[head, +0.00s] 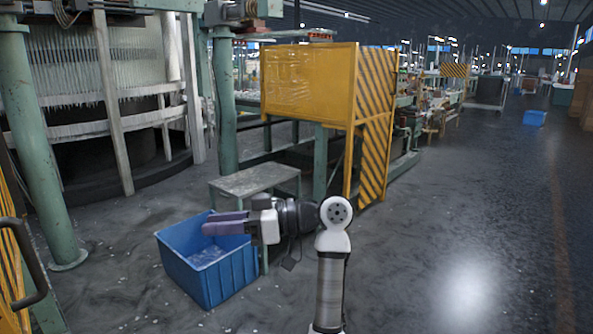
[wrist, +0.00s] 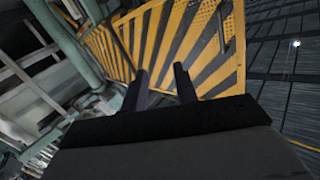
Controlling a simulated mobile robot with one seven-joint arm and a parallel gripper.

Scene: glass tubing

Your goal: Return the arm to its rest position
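My arm rises from the bottom of the head view and bends to the left at a white joint. My gripper (head: 212,223) points left, and in the picture it overlaps the blue bin. Its two dark fingers also show in the wrist view (wrist: 160,80), standing apart with nothing between them. The gripper is open and empty. The wrist view looks toward a yellow and black striped panel beyond the fingers.
A blue bin (head: 221,284) with clear pieces inside stands on the floor. A small grey metal table (head: 254,180) is just behind it. A yellow guard with striped side (head: 376,125) stands behind my arm. Green posts (head: 45,150) and machinery fill the left. The floor (head: 460,220) at right is clear.

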